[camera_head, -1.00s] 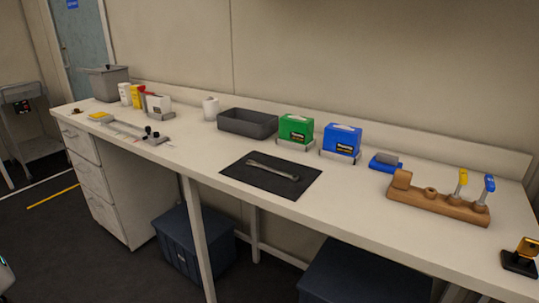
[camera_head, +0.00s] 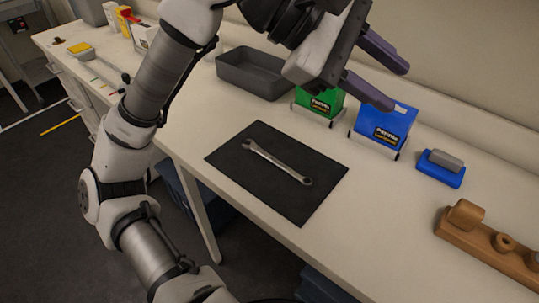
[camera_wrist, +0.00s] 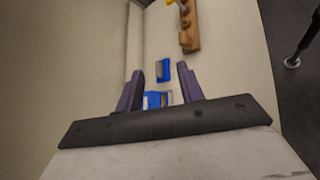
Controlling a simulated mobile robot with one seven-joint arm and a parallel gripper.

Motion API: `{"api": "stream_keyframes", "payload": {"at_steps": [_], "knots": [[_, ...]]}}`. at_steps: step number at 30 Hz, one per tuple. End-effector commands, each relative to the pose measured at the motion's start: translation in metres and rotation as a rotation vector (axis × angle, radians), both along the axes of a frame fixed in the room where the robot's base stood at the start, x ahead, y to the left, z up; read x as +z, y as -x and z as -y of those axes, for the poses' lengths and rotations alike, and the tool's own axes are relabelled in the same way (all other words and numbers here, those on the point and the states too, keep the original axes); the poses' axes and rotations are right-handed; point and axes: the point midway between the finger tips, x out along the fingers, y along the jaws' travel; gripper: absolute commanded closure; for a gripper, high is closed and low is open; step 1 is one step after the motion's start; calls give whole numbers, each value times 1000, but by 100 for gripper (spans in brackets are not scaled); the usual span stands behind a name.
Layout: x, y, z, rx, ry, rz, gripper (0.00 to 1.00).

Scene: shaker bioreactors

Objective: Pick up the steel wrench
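The steel wrench (camera_head: 277,162) lies flat on a black mat (camera_head: 308,205) near the front edge of the bench. It runs from upper left to lower right across the mat, with nothing on top of it. My gripper (camera_head: 392,78) is in the air behind and above the wrench, in front of the green and blue boxes in the head view. Its two purple fingers stand apart with nothing between them. In the wrist view my gripper (camera_wrist: 159,82) also shows open fingers. The wrench is not visible in the wrist view.
A grey bin (camera_head: 252,74), a green box (camera_head: 318,104) and a blue box (camera_head: 383,127) stand behind the mat. A blue block with a grey top (camera_head: 441,168) and a wooden holder (camera_head: 485,240) are at the right. The bench around the mat is clear.

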Motion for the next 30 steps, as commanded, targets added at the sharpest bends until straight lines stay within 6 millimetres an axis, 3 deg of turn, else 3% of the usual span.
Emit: {"api": "stream_keyframes", "payload": {"at_steps": [1,3,6,9,12,16,24,30], "knots": [[-21,-23,-6,33,-186,38,62],[-52,-49,-26,59,-420,73,62],[-81,-74,-63,74,-700,83,62],[-94,-87,-97,79,-896,67,62],[-100,-92,-117,78,-1004,50,62],[-114,-93,-126,74,-1047,40,62],[-166,-93,-125,73,-1042,41,62],[-187,-93,-124,74,-1042,43,62]]}}
